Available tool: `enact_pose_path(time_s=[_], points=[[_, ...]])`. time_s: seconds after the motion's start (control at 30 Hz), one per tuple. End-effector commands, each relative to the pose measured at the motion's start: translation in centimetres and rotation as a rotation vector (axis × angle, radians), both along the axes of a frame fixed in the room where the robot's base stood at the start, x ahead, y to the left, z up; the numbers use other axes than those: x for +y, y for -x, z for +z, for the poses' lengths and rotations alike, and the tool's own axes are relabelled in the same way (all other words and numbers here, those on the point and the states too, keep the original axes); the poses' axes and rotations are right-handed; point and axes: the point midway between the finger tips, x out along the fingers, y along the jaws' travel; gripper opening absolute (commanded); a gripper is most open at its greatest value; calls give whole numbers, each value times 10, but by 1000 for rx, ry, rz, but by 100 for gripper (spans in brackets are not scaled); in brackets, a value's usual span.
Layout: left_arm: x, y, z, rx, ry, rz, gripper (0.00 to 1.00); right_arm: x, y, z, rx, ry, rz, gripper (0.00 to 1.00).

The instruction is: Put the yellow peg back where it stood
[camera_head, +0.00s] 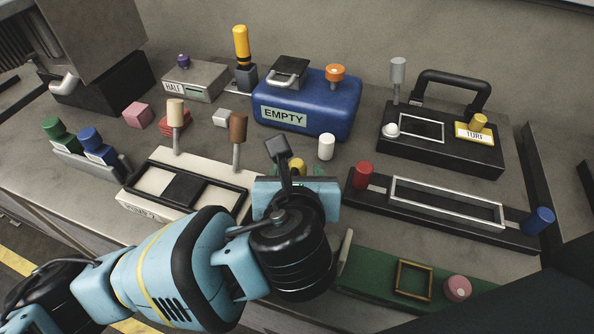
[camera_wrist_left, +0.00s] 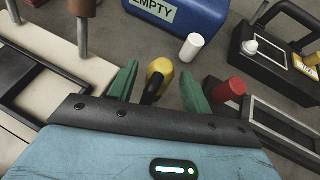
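A yellow peg (camera_wrist_left: 161,70) with a rounded top stands between the two green fingers of my left gripper (camera_wrist_left: 159,78) in the left wrist view. Gaps show on both sides of it, so the fingers look open and apart from it. A black curved part lies against its near side. In the head view only the top of this peg (camera_head: 297,165) shows behind my left gripper (camera_head: 296,183); its base is hidden. My right gripper is not in view.
A white cylinder (camera_head: 326,146) stands just behind the gripper, near the blue EMPTY box (camera_head: 335,100). A cream tray (camera_head: 150,207) with brown and tan upright handles is at left. A black fixture with a red peg (camera_head: 362,175) is close at right. A green board (camera_head: 370,278) lies in front.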

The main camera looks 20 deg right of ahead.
Motion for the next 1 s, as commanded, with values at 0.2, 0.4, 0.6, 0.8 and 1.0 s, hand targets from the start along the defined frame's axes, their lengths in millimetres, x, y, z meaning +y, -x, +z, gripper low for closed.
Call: enact_pose_path(time_s=[0.2,0.4,0.6,0.8,1.0], points=[[0,0,1,-1,1,-1,49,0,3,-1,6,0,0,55],[2,14,12,-2,2,-5,49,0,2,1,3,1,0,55],[12,48,32,-2,3,-6,49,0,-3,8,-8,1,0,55],[23,81,52,-2,0,-3,49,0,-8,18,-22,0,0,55],[27,95,60,-3,-1,-2,49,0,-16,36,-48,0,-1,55]])
